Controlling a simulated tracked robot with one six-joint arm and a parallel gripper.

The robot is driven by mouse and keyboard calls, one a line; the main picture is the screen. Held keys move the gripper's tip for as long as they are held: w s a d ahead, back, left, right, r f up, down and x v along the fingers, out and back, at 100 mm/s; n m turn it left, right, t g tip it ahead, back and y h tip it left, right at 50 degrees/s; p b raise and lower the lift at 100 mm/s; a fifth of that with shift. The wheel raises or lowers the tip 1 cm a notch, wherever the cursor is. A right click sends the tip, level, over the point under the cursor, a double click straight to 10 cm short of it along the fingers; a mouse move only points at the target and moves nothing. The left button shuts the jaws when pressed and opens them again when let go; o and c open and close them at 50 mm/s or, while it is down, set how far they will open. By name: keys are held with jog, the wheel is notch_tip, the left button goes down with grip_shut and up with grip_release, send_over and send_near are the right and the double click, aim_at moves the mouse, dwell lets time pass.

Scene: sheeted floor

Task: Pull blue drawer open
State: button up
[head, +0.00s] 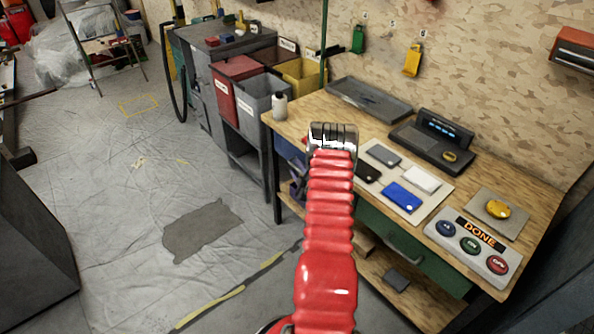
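A wooden workbench (300,112) stands at the right. Under its top at the left end a blue drawer front (287,152) shows, partly hidden behind my red arm. I cannot make out its handle or whether it is shut. A green drawer (420,253) with a grey handle is under the right part of the top and looks shut. My gripper (333,130) is seen from behind in front of the bench, to the right of the visible blue part. Its fingers do not show clearly, and I see nothing held.
On the bench are a grey tray (368,98), a dark device (432,144), a board with coloured cards (402,198), a yellow button (498,209) and a DONE panel (471,243). Bins (262,98) stand behind left. The sheeted floor (130,215) at left is mostly clear.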

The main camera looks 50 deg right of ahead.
jog(key=shift+c, duration=0.5)
grip_shut()
jog(key=shift+a, duration=0.15)
jog(key=shift+a+f, duration=0.1)
